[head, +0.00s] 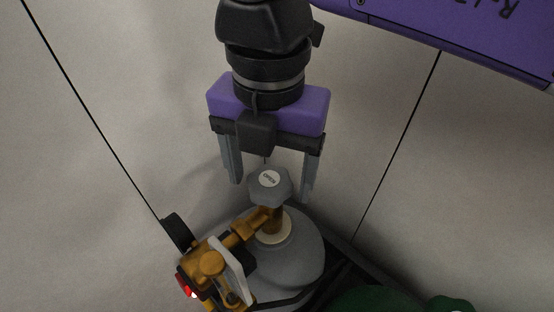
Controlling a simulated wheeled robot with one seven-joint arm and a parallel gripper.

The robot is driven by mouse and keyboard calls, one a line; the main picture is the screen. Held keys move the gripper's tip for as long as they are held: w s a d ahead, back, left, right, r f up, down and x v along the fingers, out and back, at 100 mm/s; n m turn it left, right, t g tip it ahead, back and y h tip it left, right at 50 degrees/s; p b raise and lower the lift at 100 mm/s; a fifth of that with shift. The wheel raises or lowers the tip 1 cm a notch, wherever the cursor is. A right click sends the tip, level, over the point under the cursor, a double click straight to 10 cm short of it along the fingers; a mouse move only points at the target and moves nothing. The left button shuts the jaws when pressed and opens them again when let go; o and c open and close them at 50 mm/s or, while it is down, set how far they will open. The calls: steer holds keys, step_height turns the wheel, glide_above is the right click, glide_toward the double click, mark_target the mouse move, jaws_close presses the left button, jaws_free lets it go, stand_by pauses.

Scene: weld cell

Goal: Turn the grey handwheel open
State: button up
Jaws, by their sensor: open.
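The grey handwheel (269,186) is a lobed knob with a white label on its top. It sits on a brass valve (275,219) at the top of a grey gas cylinder (290,262). My gripper (270,190) points down from above with its two grey fingers spread apart. One finger is to the left of the handwheel and the other to its right. Gaps show between the fingers and the wheel in this view. Whether the fingertips are level with the wheel is hard to tell.
A brass regulator (213,264) with gauges sticks out from the valve to the lower left, close to the handwheel. A dark frame (343,262) surrounds the cylinder. A green rounded object (385,299) is at the bottom right. Pale panels with dark seams lie behind.

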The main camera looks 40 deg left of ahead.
steer(key=c, duration=1.4)
